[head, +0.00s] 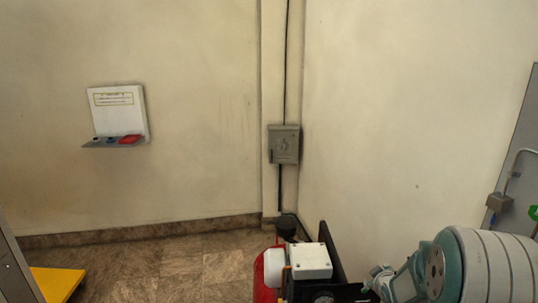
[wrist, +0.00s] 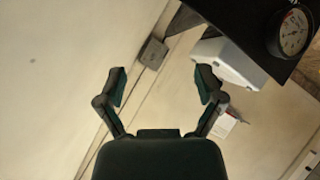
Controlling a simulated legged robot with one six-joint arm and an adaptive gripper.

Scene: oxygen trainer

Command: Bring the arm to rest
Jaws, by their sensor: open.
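My gripper (wrist: 162,88) is open and empty in the wrist view, with its two dark green fingers spread apart. Nothing lies between the fingertips except the pale wall behind. In the head view, part of my teal and grey arm (head: 480,265) fills the lower right corner. The fingers are hard to make out there.
The oxygen trainer's black panel (head: 335,258), white box (head: 310,262) and red cylinder (head: 266,270) stand left of my arm. A round gauge (wrist: 293,32) shows close by. A wall shelf (head: 112,143), grey box (head: 284,144) and yellow platform (head: 57,284) are farther off.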

